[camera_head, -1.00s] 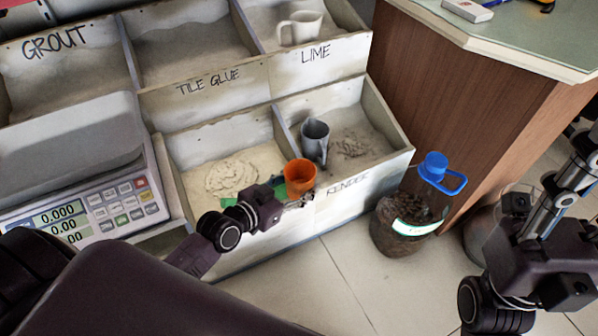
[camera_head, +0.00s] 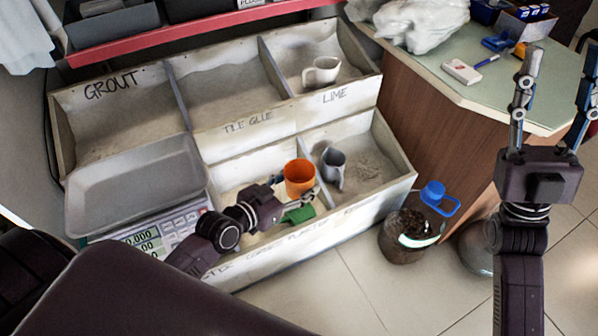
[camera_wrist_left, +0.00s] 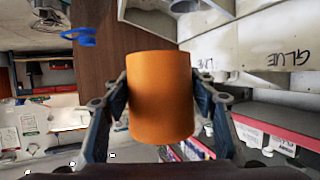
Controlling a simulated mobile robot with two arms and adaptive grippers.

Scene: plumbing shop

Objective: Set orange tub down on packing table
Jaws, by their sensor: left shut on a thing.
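The orange tub (camera_head: 299,178) is held upright by my left gripper (camera_head: 302,190), above the front bins. In the left wrist view the tub (camera_wrist_left: 160,97) sits between the two fingers, which press its sides. A wood-sided counter with a pale green top (camera_head: 470,88) stands at the right; I cannot tell for sure that it is the packing table. My right gripper (camera_head: 553,105) is raised at the right in front of the counter, fingers upward, spread apart and empty.
White bins (camera_head: 230,85) hold powders, a pale jug (camera_head: 321,72) and a grey scoop (camera_head: 334,166). A scale (camera_head: 135,185) is at left. A bottle with a blue cap (camera_head: 410,235) stands on the floor. Plastic bags (camera_head: 420,22) and small boxes occupy the counter's back; its front is clearer.

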